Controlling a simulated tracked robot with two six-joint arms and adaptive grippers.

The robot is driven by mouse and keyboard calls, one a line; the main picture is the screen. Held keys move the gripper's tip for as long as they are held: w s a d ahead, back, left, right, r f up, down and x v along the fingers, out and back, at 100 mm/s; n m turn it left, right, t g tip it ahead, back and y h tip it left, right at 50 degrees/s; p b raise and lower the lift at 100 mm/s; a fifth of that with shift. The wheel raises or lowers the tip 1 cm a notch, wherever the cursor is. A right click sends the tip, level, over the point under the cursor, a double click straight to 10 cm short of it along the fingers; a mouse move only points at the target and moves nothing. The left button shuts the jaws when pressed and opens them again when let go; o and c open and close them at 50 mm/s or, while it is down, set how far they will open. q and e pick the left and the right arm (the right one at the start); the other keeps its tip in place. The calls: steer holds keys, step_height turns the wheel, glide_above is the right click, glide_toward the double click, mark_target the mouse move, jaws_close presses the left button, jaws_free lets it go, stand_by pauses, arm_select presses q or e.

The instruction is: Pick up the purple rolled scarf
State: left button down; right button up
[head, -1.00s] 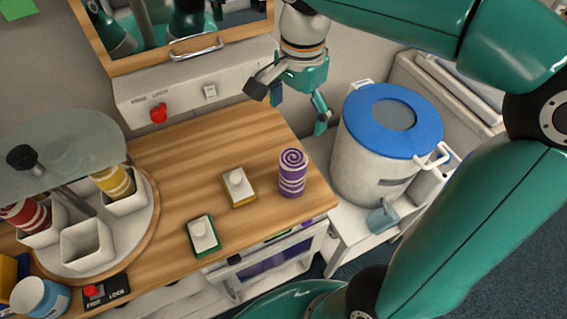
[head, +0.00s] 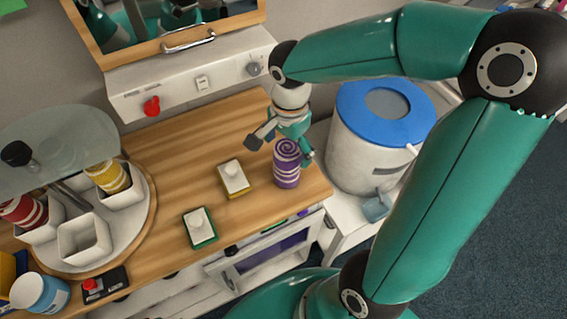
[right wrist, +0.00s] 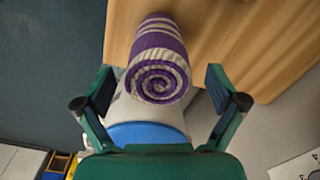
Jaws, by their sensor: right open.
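The purple rolled scarf (head: 287,164), with white stripes and a spiral end, stands upright on the wooden counter (head: 150,205) near its right corner. My right gripper (head: 279,150) is open just behind and above the scarf in the head view. In the right wrist view the scarf (right wrist: 158,72) shows between the two spread fingers (right wrist: 160,95), its spiral end toward the camera. No finger visibly touches it there. My left gripper is not in view.
A white bin with a blue lid (head: 350,105) stands right of the counter. A round carousel (head: 140,205) with white cups and rolled scarves is at the left. A mirrored cabinet (head: 190,40) hangs behind.

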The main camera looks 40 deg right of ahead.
steer(key=shift+a+f, duration=0.1)
steer(key=shift+f, duration=1.45)
steer(key=c, duration=1.3)
steer(key=shift+r, duration=0.1)
